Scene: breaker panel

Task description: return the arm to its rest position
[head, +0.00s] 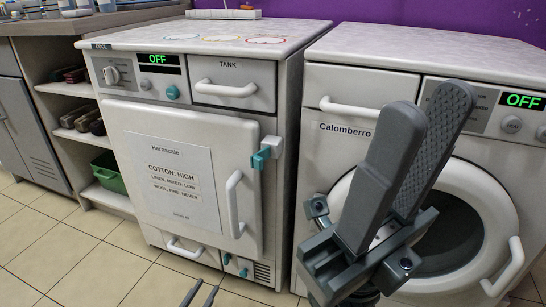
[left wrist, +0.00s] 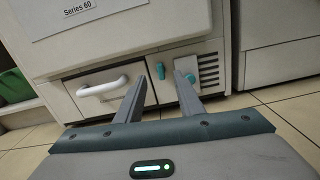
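My left gripper (head: 199,295) shows only its fingertips at the bottom edge of the head view, low in front of the left machine. In the left wrist view its two fingers (left wrist: 160,90) are apart with nothing between them, in front of the left machine's lower panel. My right gripper (head: 428,100) is raised large at the right of the head view. Its fingers point up, are a little apart and hold nothing. It hides part of the right machine's door and front. Most of my left arm is out of view.
The left white machine (head: 130,118) has its door closed, with a handle, teal latch and "OFF" display. The right machine (head: 335,150) has a round door and also reads "OFF". A shelf unit (head: 68,88) with a green basket (head: 108,172) stands left. Tiled floor (head: 80,262) is clear in front.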

